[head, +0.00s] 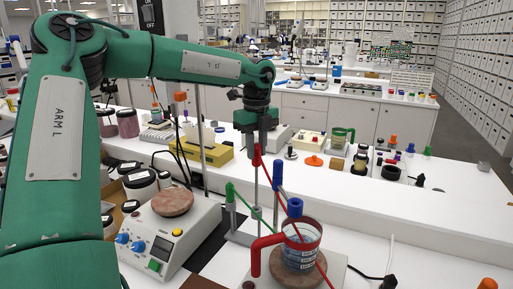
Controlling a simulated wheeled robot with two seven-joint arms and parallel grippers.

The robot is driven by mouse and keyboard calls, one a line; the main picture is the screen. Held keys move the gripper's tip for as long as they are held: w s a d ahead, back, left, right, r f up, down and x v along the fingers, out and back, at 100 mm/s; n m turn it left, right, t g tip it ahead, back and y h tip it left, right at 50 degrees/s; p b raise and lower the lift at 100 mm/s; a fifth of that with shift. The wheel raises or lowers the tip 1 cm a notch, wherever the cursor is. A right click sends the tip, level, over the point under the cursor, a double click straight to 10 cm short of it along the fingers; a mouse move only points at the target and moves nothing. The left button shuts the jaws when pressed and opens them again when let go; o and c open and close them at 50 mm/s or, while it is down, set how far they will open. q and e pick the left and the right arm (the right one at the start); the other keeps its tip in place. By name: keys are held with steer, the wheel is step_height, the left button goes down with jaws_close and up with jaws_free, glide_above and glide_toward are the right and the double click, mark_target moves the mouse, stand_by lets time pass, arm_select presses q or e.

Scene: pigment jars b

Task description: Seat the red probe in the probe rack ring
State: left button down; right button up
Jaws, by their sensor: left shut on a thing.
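My left gripper (257,143) comes down from the upper left and is shut on the red probe (257,155) at its top end. A thin red rod slants from near there down right, past the beaker. The probe rack (240,237) is a grey metal stand on the white bench, below the gripper, with upright posts and a small ring (256,212). Whether the red probe touches the ring cannot be told. My right gripper is not in view.
Another hotplate (170,235) with buttons is at left. The bench at right is mostly clear.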

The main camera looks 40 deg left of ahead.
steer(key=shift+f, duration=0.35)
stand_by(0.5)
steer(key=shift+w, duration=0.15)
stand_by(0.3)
